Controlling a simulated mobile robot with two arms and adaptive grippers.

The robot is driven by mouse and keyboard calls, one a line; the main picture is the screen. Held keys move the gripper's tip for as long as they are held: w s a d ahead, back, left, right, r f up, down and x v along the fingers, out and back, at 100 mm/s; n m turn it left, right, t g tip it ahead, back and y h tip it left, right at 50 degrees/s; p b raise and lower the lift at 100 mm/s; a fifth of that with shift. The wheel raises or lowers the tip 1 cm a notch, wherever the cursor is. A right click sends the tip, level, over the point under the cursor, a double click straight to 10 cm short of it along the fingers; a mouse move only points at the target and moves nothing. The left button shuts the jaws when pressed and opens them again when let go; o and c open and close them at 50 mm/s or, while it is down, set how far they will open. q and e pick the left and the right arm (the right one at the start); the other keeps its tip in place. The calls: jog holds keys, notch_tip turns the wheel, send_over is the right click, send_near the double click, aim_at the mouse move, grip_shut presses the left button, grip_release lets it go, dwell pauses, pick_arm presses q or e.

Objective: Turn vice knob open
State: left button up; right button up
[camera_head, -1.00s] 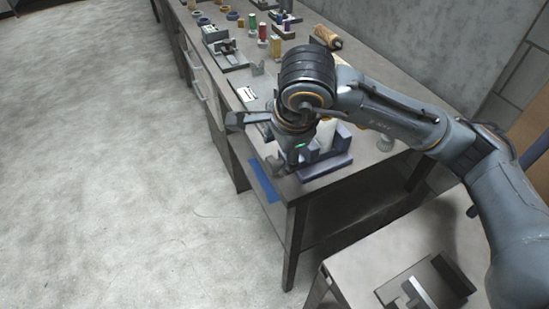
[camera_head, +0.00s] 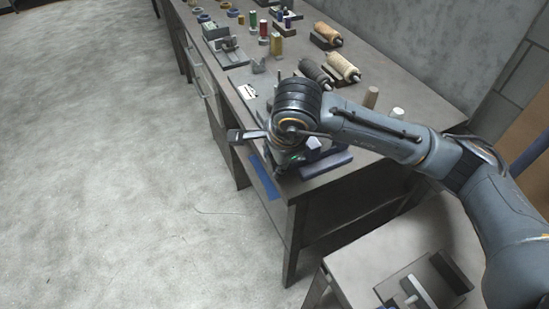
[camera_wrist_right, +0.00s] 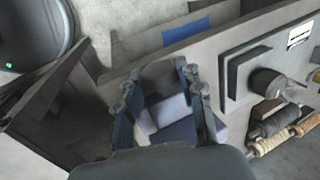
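The vice (camera_head: 328,160), a blue-purple block-like body, sits at the near corner of the workbench, partly hidden by my right wrist in the head view. My right gripper (camera_head: 290,158) is low over it there, its fingers mostly hidden behind the wrist. In the right wrist view the two fingers of the gripper (camera_wrist_right: 158,78) are spread apart, with the vice's bluish blocks (camera_wrist_right: 178,130) showing between and beyond them. I cannot tell whether a finger touches the vice, and I cannot make out its knob clearly. My left gripper is not in view.
The workbench (camera_head: 232,85) runs away to the back, with spools and small fixtures on it. A lower side table (camera_head: 370,260) is at the front right. The floor (camera_head: 110,180) at left is clear.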

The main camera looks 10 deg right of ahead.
jog(key=shift+w+g, duration=0.1)
jog(key=shift+g, duration=0.2)
jog(key=g, duration=0.1)
jog(key=g+h, duration=0.1)
jog(key=g, duration=0.1)
jog(key=shift+w+a+r+b, duration=0.1)
jog(key=shift+w+b, duration=0.2)
jog(key=shift+w+g+h+b, duration=0.15)
jog(key=shift+g+h+b, duration=0.25)
jog(key=shift+g, duration=1)
jog(key=o, duration=1.2)
jog(key=v, duration=1.2)
jog(key=shift+w+a, duration=0.2)
jog(key=shift+a, duration=0.1)
